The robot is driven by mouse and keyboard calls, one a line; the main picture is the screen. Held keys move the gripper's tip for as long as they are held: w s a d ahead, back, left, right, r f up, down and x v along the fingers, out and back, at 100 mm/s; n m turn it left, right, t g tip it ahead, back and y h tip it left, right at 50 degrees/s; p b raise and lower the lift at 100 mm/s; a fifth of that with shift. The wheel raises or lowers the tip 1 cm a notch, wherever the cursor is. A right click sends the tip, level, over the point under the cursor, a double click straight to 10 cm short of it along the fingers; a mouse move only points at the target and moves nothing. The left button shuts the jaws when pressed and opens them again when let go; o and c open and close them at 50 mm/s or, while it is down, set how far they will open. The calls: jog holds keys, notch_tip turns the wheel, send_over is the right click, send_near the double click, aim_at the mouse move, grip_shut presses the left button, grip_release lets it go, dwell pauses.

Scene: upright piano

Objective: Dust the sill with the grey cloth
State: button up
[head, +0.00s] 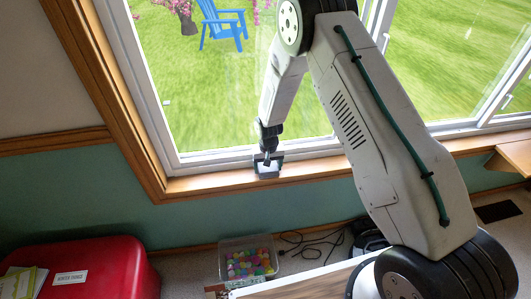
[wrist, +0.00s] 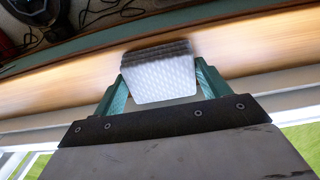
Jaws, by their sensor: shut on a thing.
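The wooden window sill (head: 310,170) runs along the bottom of the window in the head view; it also crosses the wrist view (wrist: 48,82) as a pale wood band. The grey cloth (head: 267,172) is a small folded pad at the sill's left part; the wrist view shows its light, textured face (wrist: 158,80). My gripper (head: 268,160) is shut on the cloth, with a green finger on each side of it in the wrist view. The cloth is at the sill surface; whether it touches the wood I cannot tell.
The window frame (head: 225,157) rises behind the sill, and its wooden side trim (head: 115,110) stands at the left end. Below are a clear bin of coloured balls (head: 249,262), dark cables (head: 310,243) and a red case (head: 105,265). The sill to the right looks bare.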

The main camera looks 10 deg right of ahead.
jog(key=shift+d+r, duration=0.1)
jog(key=shift+r, duration=3.95)
